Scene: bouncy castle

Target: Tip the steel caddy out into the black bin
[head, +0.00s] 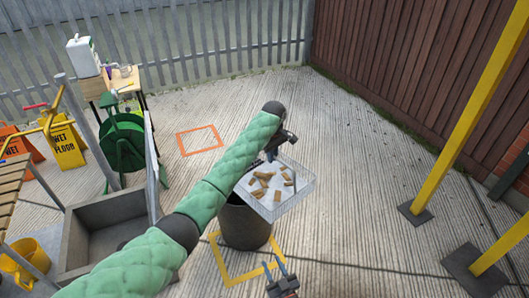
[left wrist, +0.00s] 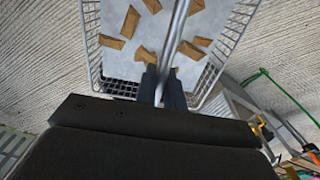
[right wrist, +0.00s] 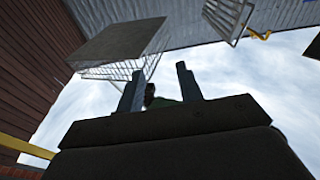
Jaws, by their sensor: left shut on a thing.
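The steel caddy (head: 297,201) is a wire basket with a pale floor and several brown pieces lying in it. My left gripper (head: 271,155) is shut on the caddy's handle bar, which runs up the middle of the left wrist view between the fingers (left wrist: 162,88). The caddy hangs above the black bin (head: 245,228) and hides part of its mouth; it looks near level. The caddy's underside (right wrist: 115,42) shows in the right wrist view. My right gripper (head: 279,271) is empty and open, low in front of the bin, with its fingers apart in the right wrist view (right wrist: 160,88).
A yellow floor square (head: 222,262) surrounds the bin; an orange square (head: 199,140) lies behind. A grey open box (head: 105,235), green hose reel (head: 124,148) and wet-floor signs (head: 67,145) stand left. Yellow posts (head: 465,115) stand right. Concrete between is clear.

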